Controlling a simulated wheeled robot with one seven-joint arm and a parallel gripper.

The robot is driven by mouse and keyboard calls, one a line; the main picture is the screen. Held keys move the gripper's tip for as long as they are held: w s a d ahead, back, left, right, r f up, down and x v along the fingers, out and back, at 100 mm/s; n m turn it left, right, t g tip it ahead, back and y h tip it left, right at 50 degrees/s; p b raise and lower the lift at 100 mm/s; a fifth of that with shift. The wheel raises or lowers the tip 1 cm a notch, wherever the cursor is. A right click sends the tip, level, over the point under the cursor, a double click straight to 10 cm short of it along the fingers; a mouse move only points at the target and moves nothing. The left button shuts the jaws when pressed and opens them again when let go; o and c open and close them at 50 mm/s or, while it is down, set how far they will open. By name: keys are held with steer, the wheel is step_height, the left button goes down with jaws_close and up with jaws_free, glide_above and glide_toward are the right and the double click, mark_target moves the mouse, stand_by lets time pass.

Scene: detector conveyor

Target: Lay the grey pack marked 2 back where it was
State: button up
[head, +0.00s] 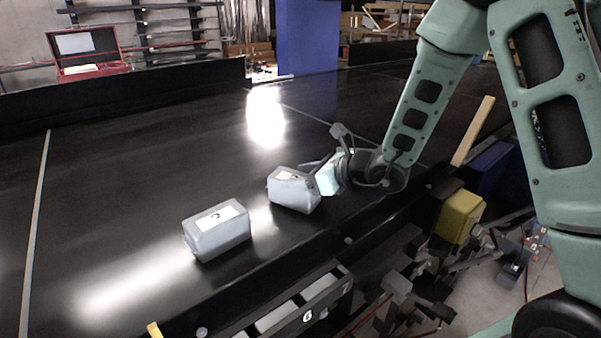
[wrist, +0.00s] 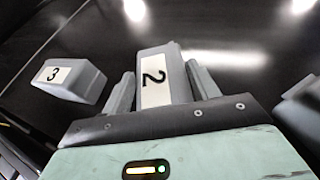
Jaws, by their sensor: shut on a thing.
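The grey pack marked 2 (wrist: 155,75) is between the two fingers of my gripper (wrist: 160,82) in the wrist view, its white label facing the camera. My gripper is shut on it. In the head view the same pack (head: 293,190) is at my gripper (head: 308,178), low over the black conveyor belt (head: 130,180). I cannot tell whether its underside touches the belt. A second grey pack (head: 217,231) lies on the belt to its lower left in the head view. In the wrist view this pack (wrist: 70,79) is marked 3 and stands apart, left of my gripper.
A slotted rack marked 6 (head: 318,292) is beside the belt's near edge. A yellow box (head: 460,216) stands off the belt at right. A red case (head: 88,52) is beyond the far wall. The belt left of and behind the packs is clear.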

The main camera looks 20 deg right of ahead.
steer(key=shift+f, duration=0.15)
steer(key=o, duration=1.3)
